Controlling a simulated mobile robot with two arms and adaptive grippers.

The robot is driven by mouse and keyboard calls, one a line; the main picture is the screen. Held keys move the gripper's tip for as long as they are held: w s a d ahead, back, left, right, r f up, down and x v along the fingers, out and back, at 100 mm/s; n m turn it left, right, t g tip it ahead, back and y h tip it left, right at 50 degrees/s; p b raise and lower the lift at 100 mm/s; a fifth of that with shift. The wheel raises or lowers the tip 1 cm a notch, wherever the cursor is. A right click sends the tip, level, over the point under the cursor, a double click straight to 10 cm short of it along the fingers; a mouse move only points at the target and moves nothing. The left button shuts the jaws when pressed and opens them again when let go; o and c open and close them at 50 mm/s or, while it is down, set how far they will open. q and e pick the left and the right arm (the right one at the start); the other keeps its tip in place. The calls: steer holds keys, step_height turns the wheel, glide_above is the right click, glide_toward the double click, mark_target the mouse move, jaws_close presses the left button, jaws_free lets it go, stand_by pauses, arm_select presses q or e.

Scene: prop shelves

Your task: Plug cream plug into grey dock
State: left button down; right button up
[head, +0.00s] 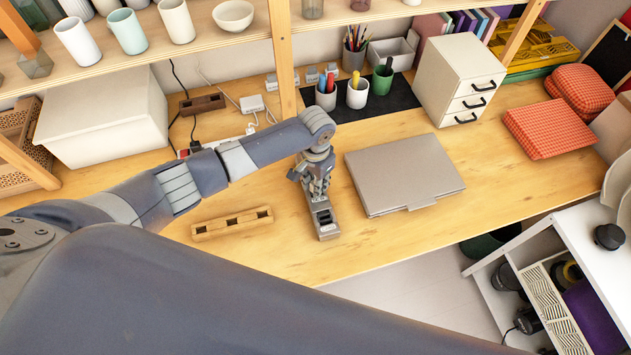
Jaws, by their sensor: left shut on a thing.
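My left gripper (317,188) points down at the table, just left of a closed grey laptop. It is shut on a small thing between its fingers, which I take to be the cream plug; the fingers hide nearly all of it. The grey dock (326,228), a narrow block with dark slots on top, lies directly under and in front of the fingertips. From this angle I cannot tell whether the held plug touches the dock or sits in a slot. My right gripper is not in view.
The grey laptop (405,172) lies close right of the dock. A slotted wooden block (232,222) lies to its left. Behind are a power strip with cables, pen cups on a dark mat (395,99), and a white drawer unit (455,85). The table front is clear.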

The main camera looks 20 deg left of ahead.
arm_select(q)
steer(key=shift+s+f, duration=0.1)
steer(key=shift+f, duration=0.15)
stand_by(0.6)
steer(key=c, duration=1.7)
jaws_free()
steer(key=o, duration=0.4)
steer(key=shift+c, duration=0.2)
step_height(320, 180, up, 12)
steer(key=shift+f, duration=0.1)
